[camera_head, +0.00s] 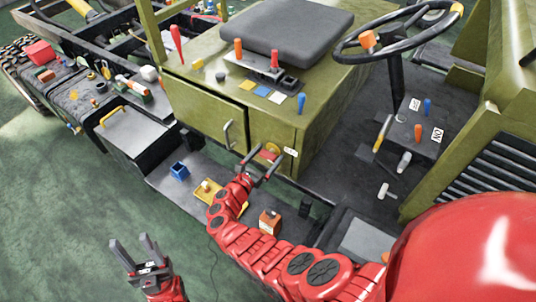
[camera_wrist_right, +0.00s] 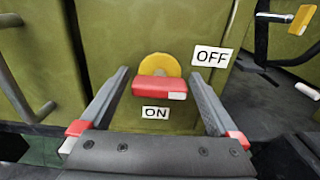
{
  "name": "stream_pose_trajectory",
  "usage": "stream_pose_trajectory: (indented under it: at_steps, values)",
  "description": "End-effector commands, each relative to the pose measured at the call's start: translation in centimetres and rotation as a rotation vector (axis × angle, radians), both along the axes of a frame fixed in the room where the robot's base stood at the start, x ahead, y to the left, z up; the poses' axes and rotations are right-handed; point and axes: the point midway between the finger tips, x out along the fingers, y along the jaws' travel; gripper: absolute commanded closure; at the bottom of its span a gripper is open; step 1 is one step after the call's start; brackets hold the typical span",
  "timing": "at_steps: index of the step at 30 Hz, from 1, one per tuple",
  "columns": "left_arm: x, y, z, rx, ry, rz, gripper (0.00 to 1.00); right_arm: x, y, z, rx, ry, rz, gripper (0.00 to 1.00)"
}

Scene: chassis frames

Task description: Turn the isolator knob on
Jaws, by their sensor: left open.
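The isolator knob is a red bar handle (camera_wrist_right: 158,88) on a round yellow plate (camera_wrist_right: 160,66), mounted on the olive cabinet front. The bar lies horizontal, with a white mark at its right end. An OFF label (camera_wrist_right: 212,57) is to its upper right and an ON label (camera_wrist_right: 155,113) is below it. My right gripper (camera_wrist_right: 160,76) is open, one finger on each side of the bar, with visible gaps. In the head view this gripper (camera_head: 260,163) is at the knob (camera_head: 272,150). My left gripper (camera_head: 134,248) is open and empty over the floor at the lower left.
A cabinet door handle (camera_head: 228,134) stands left of the knob. Below is a ledge with a blue box (camera_head: 179,171), a yellow part (camera_head: 207,190) and an orange block (camera_head: 269,221). A seat (camera_head: 282,35) and a steering wheel (camera_head: 398,30) are above. Green floor is clear at left.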

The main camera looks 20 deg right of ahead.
Motion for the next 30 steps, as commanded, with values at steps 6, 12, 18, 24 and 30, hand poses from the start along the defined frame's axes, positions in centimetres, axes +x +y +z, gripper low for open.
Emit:
stream_pose_trajectory:
  at_steps: [6,12,18,24,30]
  values:
    - [0.0,0.0,0.0,0.0,0.0,0.0,0.5,0.0,0.0,0.0,0.0,0.0,0.0,0.45]
    - [0.0,0.0,0.0,0.0,0.0,0.0,0.5,0.0,0.0,0.0,0.0,0.0,0.0,0.78]
    - [0.0,0.0,-0.2,0.0,0.0,0.0,0.5,0.0,0.0,-0.1,0.008,-0.012,0.0,0.78]
    - [0.0,0.0,-0.7,0.0,0.0,0.0,0.5,0.0,0.0,-0.2,0.055,-0.07,0.002,0.78]
    - [0.0,0.0,-1.9,0.0,0.0,0.0,0.5,-0.1,0.0,-0.5,0.143,-0.184,0.002,0.78]
